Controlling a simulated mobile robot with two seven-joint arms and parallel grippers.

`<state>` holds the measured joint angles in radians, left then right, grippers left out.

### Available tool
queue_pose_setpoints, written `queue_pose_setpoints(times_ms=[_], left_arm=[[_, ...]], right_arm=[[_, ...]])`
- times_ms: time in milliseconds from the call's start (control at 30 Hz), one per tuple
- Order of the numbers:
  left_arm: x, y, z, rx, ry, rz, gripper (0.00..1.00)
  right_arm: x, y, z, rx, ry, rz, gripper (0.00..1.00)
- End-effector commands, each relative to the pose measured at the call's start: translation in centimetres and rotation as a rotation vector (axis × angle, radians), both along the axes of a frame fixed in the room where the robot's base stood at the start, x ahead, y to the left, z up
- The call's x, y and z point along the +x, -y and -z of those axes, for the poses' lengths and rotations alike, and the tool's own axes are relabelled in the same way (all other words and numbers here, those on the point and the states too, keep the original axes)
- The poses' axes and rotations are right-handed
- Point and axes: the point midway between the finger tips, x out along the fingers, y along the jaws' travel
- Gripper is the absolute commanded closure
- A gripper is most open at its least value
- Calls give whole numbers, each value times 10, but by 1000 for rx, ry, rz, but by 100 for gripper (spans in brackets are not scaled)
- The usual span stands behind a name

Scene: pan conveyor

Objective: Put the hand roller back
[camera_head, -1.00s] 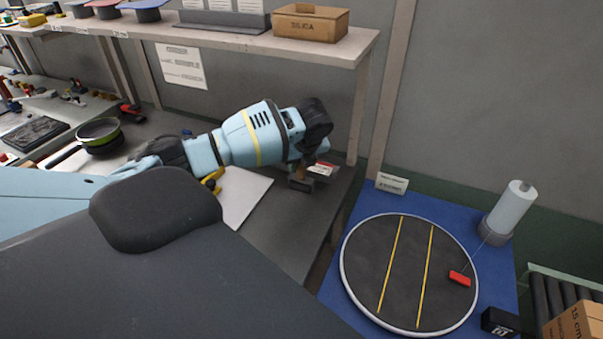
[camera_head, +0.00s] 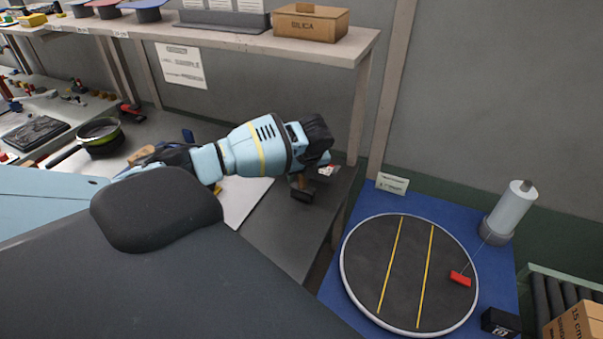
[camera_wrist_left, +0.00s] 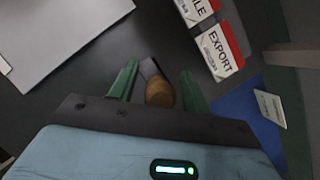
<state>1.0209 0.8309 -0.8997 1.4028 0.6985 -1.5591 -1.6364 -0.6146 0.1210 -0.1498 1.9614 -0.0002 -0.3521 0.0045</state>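My left gripper (camera_head: 303,188) hangs over the dark worktop near its right end, pointing down. In the left wrist view its two green fingers (camera_wrist_left: 160,88) stand apart, one on each side of a round brown wooden handle (camera_wrist_left: 160,94). A grey part shows beyond the handle. This looks like the hand roller, seen nearly end-on. Narrow gaps seem to show beside the handle, so I cannot tell whether the fingers press on it. In the head view a bit of brown handle (camera_head: 297,179) shows above a dark block. My right gripper is not in view.
Red-and-white label cards, one reading EXPORT (camera_wrist_left: 218,50), lie close to the gripper. A pale board (camera_head: 245,198) lies to its left. A shelf (camera_head: 345,50) runs above. A blue table with a round turntable (camera_head: 363,285) and a white film roll (camera_head: 513,208) stands right.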

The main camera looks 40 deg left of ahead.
Motion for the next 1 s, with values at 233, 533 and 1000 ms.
queue_pose_setpoints(times_ms=[233,533,1000], left_arm=[[0,1,-6,0,1,0,52],[-7,19,-57,0,9,1,52],[-19,42,-111,-1,0,1,52]], right_arm=[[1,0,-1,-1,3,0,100],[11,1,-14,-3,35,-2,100],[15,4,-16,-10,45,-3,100]])
